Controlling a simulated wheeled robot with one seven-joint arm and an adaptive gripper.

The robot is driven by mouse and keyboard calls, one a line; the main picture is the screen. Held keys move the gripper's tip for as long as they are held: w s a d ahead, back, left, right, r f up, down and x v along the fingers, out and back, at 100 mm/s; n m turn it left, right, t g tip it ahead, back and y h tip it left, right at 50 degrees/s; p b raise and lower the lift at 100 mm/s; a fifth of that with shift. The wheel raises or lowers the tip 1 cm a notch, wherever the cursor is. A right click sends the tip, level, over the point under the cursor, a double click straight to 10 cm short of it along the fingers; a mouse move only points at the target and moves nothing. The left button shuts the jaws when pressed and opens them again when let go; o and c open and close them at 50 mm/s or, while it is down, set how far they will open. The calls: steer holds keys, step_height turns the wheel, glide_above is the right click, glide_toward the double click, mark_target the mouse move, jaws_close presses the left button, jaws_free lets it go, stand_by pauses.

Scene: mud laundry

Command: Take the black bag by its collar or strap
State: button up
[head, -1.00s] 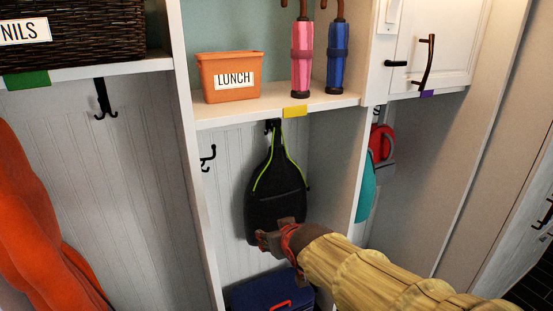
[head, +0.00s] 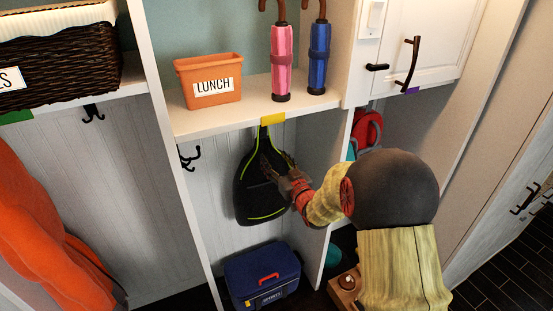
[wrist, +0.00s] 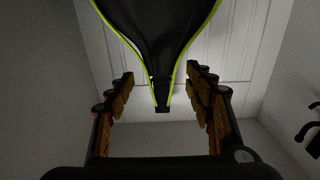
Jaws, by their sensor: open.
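The black bag (head: 248,198) with yellow-green piping hangs below the shelf in the middle cubby, against the white panelled back. Its narrow collar or strap end is at the top, just under the yellow tag. My gripper (head: 279,174) is in front of the bag's upper right part and hides some of it. In the wrist view the bag (wrist: 160,35) tapers to its narrow strap end, which shows between the two spread fingers of my gripper (wrist: 161,82). The fingers are open, with space on both sides of the strap. I cannot tell the remaining depth between them.
A blue cooler box (head: 262,277) stands below the bag. The shelf (head: 215,122) above holds an orange lunch bin (head: 208,82) and two umbrellas, pink (head: 281,65) and blue (head: 319,62). Cubby walls stand on both sides. An empty double hook (head: 189,157) is left of the bag.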

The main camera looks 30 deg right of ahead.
mark_target(263, 137)
steer(key=w, duration=0.9)
steer(key=shift+w+f, duration=0.15)
steer(key=shift+w+b, duration=0.6)
steer(key=shift+w, duration=0.35)
steer(key=shift+c, duration=0.4)
steer(key=c, duration=1.1)
steer(key=shift+c, duration=0.2)
steer(key=shift+r, duration=0.25)
steer(key=shift+r+p, duration=0.4)
steer(key=shift+r, duration=1.1)
steer(key=shift+s, duration=0.1)
